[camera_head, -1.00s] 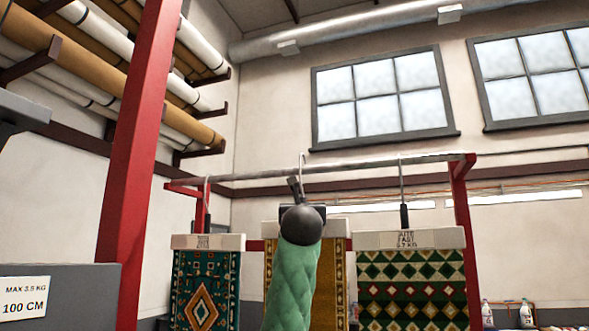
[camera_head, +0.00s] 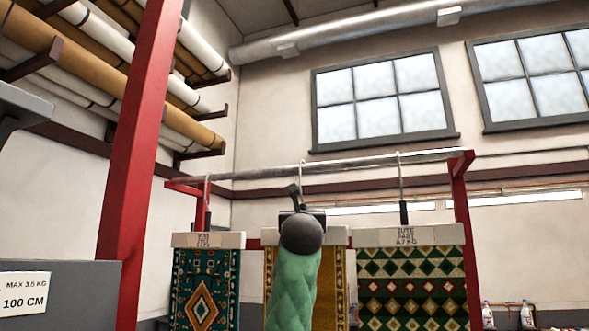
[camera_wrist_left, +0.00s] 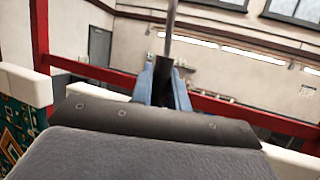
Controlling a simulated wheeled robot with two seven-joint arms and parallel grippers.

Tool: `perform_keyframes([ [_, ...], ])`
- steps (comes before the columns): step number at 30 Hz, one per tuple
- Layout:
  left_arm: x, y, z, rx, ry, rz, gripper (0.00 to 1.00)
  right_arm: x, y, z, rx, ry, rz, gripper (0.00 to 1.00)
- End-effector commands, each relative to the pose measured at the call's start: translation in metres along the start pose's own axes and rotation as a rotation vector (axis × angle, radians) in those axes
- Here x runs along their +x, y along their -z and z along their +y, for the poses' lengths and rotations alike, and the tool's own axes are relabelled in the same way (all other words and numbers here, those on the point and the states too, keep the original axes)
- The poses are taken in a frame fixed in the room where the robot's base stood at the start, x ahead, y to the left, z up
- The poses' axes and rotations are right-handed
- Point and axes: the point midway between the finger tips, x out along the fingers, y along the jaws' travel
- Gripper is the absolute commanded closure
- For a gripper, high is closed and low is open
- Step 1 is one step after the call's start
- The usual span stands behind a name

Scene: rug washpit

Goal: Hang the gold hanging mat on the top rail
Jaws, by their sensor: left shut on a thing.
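The gold mat (camera_head: 341,280) hangs upright from its pale clamp bar (camera_head: 336,236), between two other mats. My left arm, with its green sleeve and dark round wrist, covers much of it in the head view. My left gripper (camera_wrist_left: 162,85) is shut on the dark stem of the gold mat's hanger. The hanger's thin hook (camera_head: 300,172) reaches the top rail (camera_head: 340,164), its bend about at the rail's upper edge. I cannot tell whether it bears on the rail. My right gripper is not in view.
A green mat (camera_head: 205,285) hangs close on the left and a green-and-red patterned mat (camera_head: 410,290) close on the right, its bar nearly touching the gold mat's. A red post (camera_head: 140,130) stands at the left. A sign (camera_head: 24,293) reads 100 CM.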

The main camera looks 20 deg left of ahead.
Motion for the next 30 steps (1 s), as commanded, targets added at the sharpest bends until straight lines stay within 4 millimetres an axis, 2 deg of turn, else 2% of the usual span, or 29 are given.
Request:
perform_keyframes([
  [11,-0.002,0.004,0.000,0.000,0.000,-0.001,1.00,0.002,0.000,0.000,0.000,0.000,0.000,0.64],
  [12,-0.002,0.004,0.000,0.000,0.000,-0.001,0.77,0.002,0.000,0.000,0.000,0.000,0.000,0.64],
  [15,-0.002,0.004,0.000,0.000,0.000,-0.001,0.58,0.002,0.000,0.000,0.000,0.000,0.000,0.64],
  [26,-0.002,0.005,0.000,0.000,0.000,0.000,0.58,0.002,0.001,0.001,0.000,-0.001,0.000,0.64],
  [30,-0.011,0.007,-0.001,0.000,0.001,-0.001,0.58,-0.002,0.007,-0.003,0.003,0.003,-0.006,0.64],
])
